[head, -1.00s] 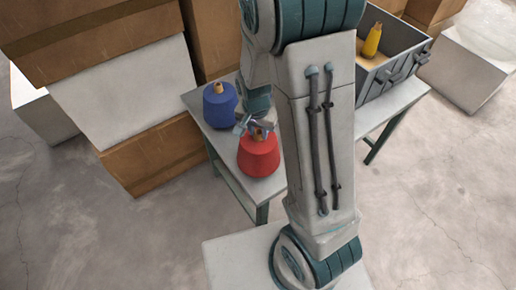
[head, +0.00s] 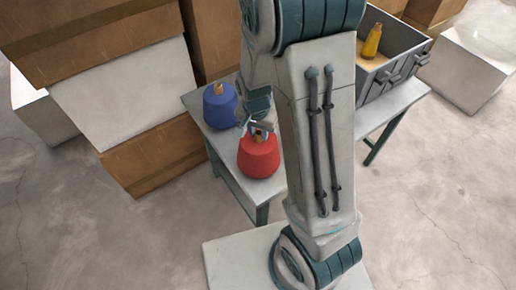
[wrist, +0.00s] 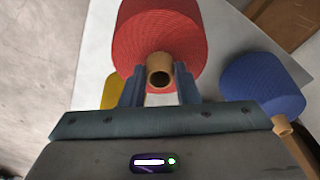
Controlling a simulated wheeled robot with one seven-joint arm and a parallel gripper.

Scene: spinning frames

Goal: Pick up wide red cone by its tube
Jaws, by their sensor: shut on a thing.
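The wide red cone (head: 259,157) stands on the near left part of the table in the head view. In the wrist view the red cone (wrist: 160,38) fills the top middle, with its tan tube (wrist: 160,72) pointing at the camera. My gripper (wrist: 160,88) has one finger on each side of this tube and is shut on it. In the head view my gripper (head: 258,130) is at the top of the red cone, partly hidden by my arm. I cannot tell whether the cone's base touches the table.
A blue cone (head: 220,105) with a tan tube stands close by, behind and left of the red one. A grey crate (head: 400,75) at the table's right end holds a yellow cone (head: 372,42). Cardboard boxes (head: 150,160) stand left of the table (head: 232,172).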

